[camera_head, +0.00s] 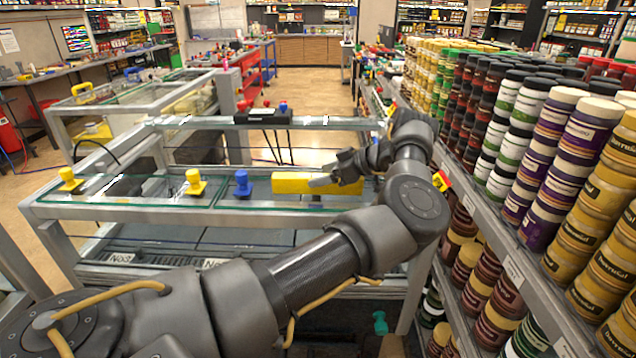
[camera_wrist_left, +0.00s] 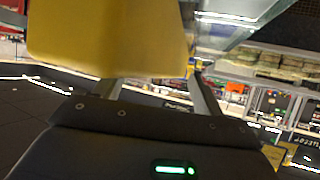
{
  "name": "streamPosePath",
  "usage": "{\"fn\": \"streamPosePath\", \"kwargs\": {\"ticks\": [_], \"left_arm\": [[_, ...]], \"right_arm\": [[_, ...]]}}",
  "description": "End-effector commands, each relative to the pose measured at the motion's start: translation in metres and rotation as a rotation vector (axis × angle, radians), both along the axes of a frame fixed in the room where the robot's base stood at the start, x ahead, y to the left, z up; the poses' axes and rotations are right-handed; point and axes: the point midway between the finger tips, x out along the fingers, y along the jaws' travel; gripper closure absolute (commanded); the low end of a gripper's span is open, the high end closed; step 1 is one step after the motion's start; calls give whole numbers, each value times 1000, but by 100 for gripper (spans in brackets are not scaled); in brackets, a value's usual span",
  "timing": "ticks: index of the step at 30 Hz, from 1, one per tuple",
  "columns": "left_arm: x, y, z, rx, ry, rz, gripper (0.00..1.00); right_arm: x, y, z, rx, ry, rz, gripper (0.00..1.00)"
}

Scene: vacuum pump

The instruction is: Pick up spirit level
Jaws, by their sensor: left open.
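The spirit level, a long yellow bar (camera_head: 290,183), lies on the glass top of the display case (camera_head: 130,209) in the head view. My left gripper (camera_head: 326,180) is at the bar's right half, with a grey finger showing in front of the yellow. In the left wrist view the yellow bar (camera_wrist_left: 105,40) is large and close, beyond and partly between the open fingers of my left gripper (camera_wrist_left: 160,92). I cannot tell whether the fingers touch it. My right gripper is not in view.
A blue knobbed piece (camera_head: 242,184) and yellow ones (camera_head: 194,182) stand left of the bar on the case. A shelf packed with jars (camera_head: 530,190) runs close along the right side of my arm. A black holder with tools (camera_head: 262,116) sits on the rear rail.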

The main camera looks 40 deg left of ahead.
Motion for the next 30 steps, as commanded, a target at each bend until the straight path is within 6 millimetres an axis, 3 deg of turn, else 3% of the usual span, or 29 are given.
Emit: {"fn": "streamPosePath", "kwargs": {"ticks": [5, 21, 30], "left_arm": [[0, 0, 0, 0, 0, 0, 30], [0, -1, -1, -2, 1, -1, 100], [0, -1, -1, -2, 1, -2, 100]], "right_arm": [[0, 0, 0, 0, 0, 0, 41], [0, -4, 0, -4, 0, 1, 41], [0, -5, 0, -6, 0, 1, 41]]}}
